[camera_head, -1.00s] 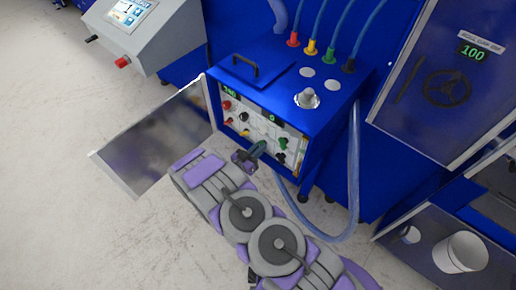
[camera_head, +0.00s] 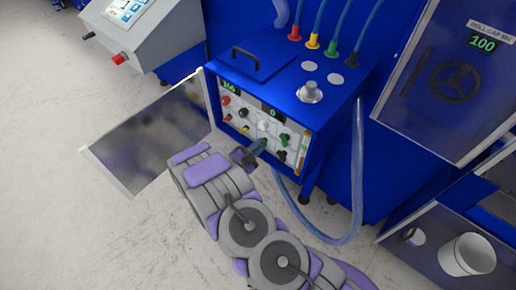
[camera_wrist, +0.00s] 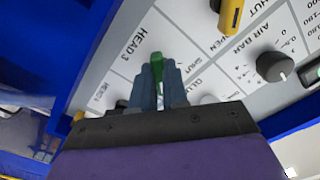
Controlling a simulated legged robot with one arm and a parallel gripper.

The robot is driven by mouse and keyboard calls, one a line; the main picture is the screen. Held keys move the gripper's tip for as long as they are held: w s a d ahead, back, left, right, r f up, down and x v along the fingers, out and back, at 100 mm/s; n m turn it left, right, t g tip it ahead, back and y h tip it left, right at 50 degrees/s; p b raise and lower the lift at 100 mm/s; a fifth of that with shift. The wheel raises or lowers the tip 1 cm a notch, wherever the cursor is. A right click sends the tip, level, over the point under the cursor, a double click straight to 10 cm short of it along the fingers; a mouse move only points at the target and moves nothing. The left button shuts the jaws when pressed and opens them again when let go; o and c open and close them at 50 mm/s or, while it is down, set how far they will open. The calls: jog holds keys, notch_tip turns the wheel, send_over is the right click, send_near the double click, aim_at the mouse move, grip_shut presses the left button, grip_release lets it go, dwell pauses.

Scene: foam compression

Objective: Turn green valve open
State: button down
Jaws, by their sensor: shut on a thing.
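The green valve (camera_wrist: 157,68) is a small green handle on the white control panel, beside the printed "HEAD 3" label in the wrist view. My gripper (camera_wrist: 158,88) is shut on it, with one blue-grey finger on each side. The valve's green tip shows between the fingers, and its lower part is hidden. The handle's exact angle is hard to tell.
The white panel (camera_wrist: 215,65) carries a yellow handle (camera_wrist: 230,14) and a black air bar knob (camera_wrist: 275,67). The blue cabinet (camera_head: 290,95) has its door (camera_head: 150,130) swung open to the left. A clear hose (camera_head: 357,200) hangs at the right.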

jog(key=shift+f+m+b, duration=0.1)
jog(key=shift+m+b, duration=0.25)
jog(key=shift+m, duration=0.25)
jog(key=c, duration=1.4)
grip_release()
jog(key=shift+w, duration=0.1)
jog(key=shift+o, duration=1.3)
jog(key=p+v, duration=0.1)
jog(key=v, duration=1.6)
jog(key=shift+a, duration=0.2)
jog(key=shift+f, duration=0.1)
